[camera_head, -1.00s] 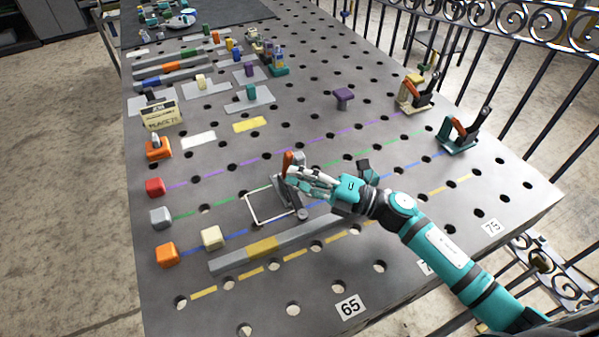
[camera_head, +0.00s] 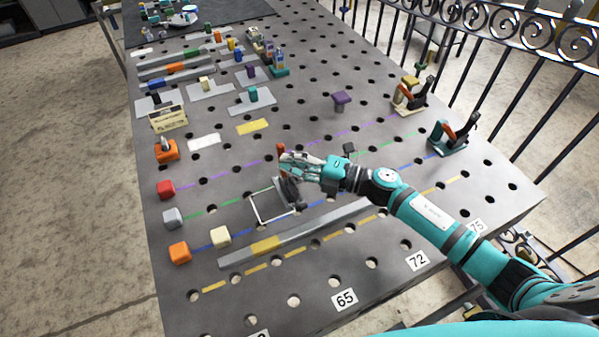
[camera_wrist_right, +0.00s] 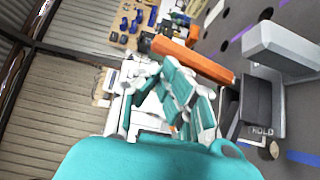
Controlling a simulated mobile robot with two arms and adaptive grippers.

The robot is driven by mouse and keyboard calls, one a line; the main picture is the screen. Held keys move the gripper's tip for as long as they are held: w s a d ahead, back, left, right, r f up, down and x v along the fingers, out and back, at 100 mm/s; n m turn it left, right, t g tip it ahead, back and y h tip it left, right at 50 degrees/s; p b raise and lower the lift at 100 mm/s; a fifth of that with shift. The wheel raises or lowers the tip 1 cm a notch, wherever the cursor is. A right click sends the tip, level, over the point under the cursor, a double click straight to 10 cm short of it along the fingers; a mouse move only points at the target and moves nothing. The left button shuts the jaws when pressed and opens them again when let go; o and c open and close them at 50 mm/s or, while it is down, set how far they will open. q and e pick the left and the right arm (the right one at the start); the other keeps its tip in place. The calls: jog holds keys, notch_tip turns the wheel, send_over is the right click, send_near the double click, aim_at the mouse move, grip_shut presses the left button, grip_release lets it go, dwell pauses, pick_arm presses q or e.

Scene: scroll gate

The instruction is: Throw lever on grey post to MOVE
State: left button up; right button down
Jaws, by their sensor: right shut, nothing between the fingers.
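The lever has an orange handle (camera_head: 281,149) that shows just past my right gripper (camera_head: 291,165) in the head view. Its dark grey mount (camera_head: 289,191) stands on the perforated table beside a white wire frame (camera_head: 256,208). In the right wrist view the orange lever (camera_wrist_right: 195,59) crosses beyond my right fingers (camera_wrist_right: 180,92), beside a light grey block (camera_wrist_right: 283,48) and a dark housing (camera_wrist_right: 262,104) with a label reading HOLD. My right gripper is shut and empty, close to the lever; contact cannot be told. The fingers hide part of the lever. My left gripper is not in view.
Two similar lever stands, one teal-based (camera_head: 450,143) and one beige-based (camera_head: 412,98), are at the right edge. A grey bar with a yellow section (camera_head: 267,246) lies in front.

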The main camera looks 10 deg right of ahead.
aim_at(284, 149)
jog(key=w, duration=0.1)
jog(key=p, duration=0.1)
jog(key=w+m+h, duration=0.1)
jog(key=shift+w+a+r+g, duration=0.2)
jog(key=shift+w+a+g, duration=0.1)
jog(key=shift+w, duration=0.05)
jog(key=shift+w+a+f, duration=0.1)
jog(key=shift+w+f, duration=0.1)
jog(key=shift+w, duration=0.5)
jog(key=shift+w+a+f+b, duration=0.1)
jog(key=shift+w+f+b, duration=0.15)
jog(key=shift+w, duration=0.3)
jog(key=shift+w+a+f+b, duration=0.1)
jog(key=shift+w+b, duration=0.2)
jog(key=shift+w, duration=0.2)
jog(key=shift+w, duration=0.1)
